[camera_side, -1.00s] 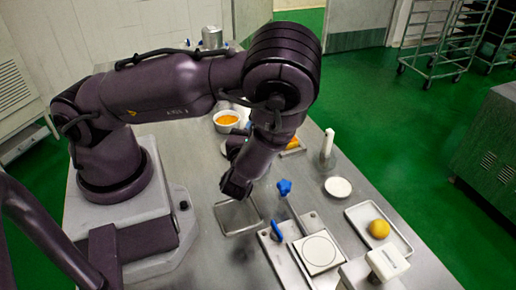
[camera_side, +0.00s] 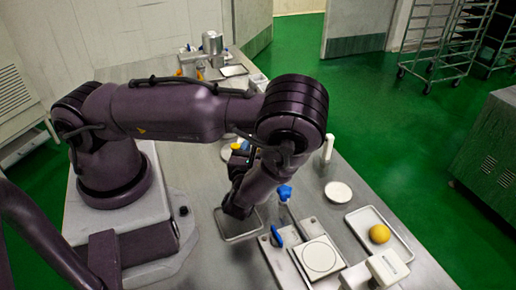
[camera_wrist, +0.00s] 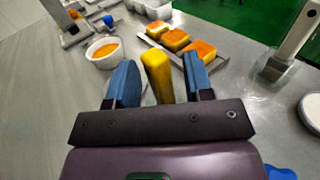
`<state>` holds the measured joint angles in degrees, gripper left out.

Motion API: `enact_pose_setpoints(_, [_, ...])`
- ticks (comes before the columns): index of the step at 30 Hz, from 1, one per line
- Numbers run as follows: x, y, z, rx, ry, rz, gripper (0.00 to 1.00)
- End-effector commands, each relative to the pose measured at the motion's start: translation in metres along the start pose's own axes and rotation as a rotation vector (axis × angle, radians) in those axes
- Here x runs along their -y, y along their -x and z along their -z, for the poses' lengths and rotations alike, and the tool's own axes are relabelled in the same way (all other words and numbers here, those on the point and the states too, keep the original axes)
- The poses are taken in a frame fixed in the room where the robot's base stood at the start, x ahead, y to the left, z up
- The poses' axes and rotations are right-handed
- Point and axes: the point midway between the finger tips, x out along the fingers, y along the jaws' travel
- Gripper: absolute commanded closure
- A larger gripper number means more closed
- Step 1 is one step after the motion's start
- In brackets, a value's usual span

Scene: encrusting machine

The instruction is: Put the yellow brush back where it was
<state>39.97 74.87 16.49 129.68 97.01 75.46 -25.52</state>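The yellow brush handle (camera_wrist: 157,75) stands between the two blue fingers of my gripper (camera_wrist: 160,80) in the wrist view. A gap shows between the handle and the right finger. On the left the handle's end lies close to the finger, and contact there is unclear. I see the fingers as open around the handle. In the side view my gripper (camera_side: 240,148) is low over the table behind my arm, with a small yellow patch (camera_side: 235,147) at the fingers. The brush's bristles and its lower part are hidden.
A white bowl of orange filling (camera_wrist: 103,52) stands ahead to the left. A tray with orange-topped pieces (camera_wrist: 176,40) lies ahead to the right. A white upright post (camera_wrist: 292,38) and a round white dish (camera_side: 338,192) stand farther right. An empty metal tray (camera_side: 226,237) lies below my arm.

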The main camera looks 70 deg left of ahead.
Motion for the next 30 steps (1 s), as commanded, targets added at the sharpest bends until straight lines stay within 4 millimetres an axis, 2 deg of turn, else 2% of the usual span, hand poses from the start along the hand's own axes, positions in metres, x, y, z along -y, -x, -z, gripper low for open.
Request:
enact_pose_setpoints(8, [0.000, 0.002, -0.003, -0.001, 0.000, 0.001, 0.53])
enact_pose_setpoints(11, [0.001, 0.016, -0.003, -0.002, -0.001, 0.004, 0.53])
enact_pose_setpoints(21, [0.001, 0.088, -0.003, -0.002, 0.000, 0.005, 0.53])
enact_pose_setpoints(25, [0.001, 0.107, -0.003, 0.000, 0.001, 0.003, 0.53])
enact_pose_setpoints(30, [0.000, 0.119, -0.003, 0.000, 0.000, 0.001, 0.53])
